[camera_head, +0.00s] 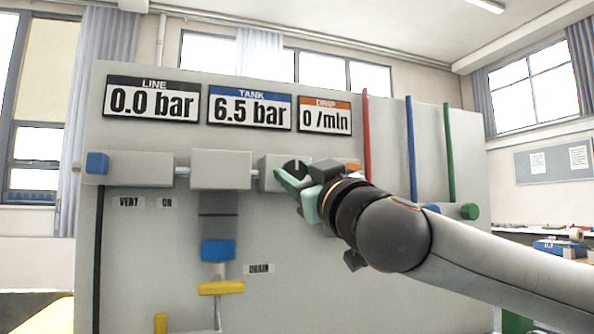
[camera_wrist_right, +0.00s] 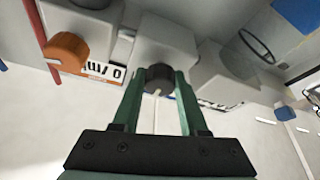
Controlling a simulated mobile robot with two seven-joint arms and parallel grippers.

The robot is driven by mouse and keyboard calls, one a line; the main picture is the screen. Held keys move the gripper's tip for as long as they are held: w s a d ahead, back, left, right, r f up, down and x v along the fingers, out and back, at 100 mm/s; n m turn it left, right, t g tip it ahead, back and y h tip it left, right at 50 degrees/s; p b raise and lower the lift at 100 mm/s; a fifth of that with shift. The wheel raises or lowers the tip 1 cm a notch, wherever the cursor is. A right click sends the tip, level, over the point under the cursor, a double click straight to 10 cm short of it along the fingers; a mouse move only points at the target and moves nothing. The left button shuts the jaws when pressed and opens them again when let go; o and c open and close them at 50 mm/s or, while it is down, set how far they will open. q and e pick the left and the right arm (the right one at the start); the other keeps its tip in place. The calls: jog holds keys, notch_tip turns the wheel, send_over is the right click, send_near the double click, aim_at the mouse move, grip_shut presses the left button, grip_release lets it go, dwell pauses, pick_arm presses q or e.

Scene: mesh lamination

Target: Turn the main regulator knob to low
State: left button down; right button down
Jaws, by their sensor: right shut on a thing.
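The regulator knob is a small black knob (camera_head: 295,165) on the front of a grey box in the middle of the panel. It also shows in the right wrist view (camera_wrist_right: 160,74), with a light pointer mark. My right gripper (camera_wrist_right: 160,82) has its green fingers on both sides of this knob and is shut on it. In the head view my right gripper (camera_head: 293,180) reaches in from the right and partly covers the knob and its box. I cannot read the knob's setting. My left gripper is not in view.
The LINE display (camera_head: 152,102) reads 0.0 bar, the TANK display (camera_head: 250,110) 6.5 bar and the DRIP display (camera_head: 325,117) 0 /min. An orange knob (camera_wrist_right: 65,53) is close beside my right gripper. A red pipe (camera_head: 366,135) stands right of the displays. A yellow handle (camera_head: 220,288) sits low.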

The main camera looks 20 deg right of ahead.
dwell(0.4)
jog(key=shift+c, duration=2.2)
grip_release()
jog(key=v, duration=1.2)
jog(key=shift+s, duration=0.25)
jog(key=shift+d+f, duration=0.1)
